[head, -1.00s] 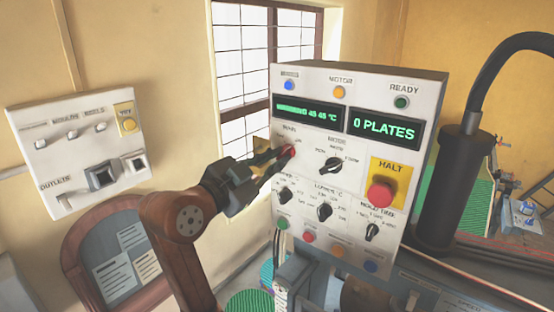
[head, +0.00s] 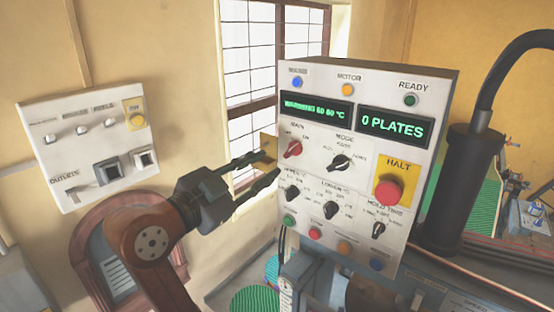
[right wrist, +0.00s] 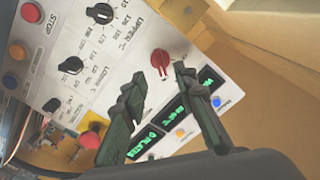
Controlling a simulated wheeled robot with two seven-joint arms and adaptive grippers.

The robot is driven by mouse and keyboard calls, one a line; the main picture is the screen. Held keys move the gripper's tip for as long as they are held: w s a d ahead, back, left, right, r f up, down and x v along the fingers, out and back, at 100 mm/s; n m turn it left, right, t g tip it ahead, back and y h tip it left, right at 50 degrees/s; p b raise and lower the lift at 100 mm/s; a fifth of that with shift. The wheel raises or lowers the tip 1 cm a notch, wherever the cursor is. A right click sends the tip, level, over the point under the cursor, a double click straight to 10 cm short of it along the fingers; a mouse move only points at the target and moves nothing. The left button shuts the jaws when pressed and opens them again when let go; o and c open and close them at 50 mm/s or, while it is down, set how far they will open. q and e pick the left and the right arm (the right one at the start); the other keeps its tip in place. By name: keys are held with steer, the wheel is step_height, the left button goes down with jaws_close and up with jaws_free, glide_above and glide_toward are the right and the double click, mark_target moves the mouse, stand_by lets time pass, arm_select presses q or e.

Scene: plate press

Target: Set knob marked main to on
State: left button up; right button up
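The red knob (head: 292,149) under the label MAIN sits at the upper left of the white control panel (head: 325,75). It slants towards the label at its upper right; its pointer mark is too small to read. The knob also shows in the right wrist view (right wrist: 160,59), beyond the fingertips. My right gripper (head: 271,165) is open and empty, just left of the panel and apart from the knob. Its two fingers also show in the right wrist view (right wrist: 153,80). My left gripper is not in view.
A black MODE knob (head: 339,163) and the red HALT button (head: 388,192) are to the right. Several black dials and coloured buttons lie below. The blue lamp (head: 298,82) and the green displays (head: 394,126) are lit. A wall box (head: 85,110) hangs at left.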

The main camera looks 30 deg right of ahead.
steer(key=shift+v, duration=2.3)
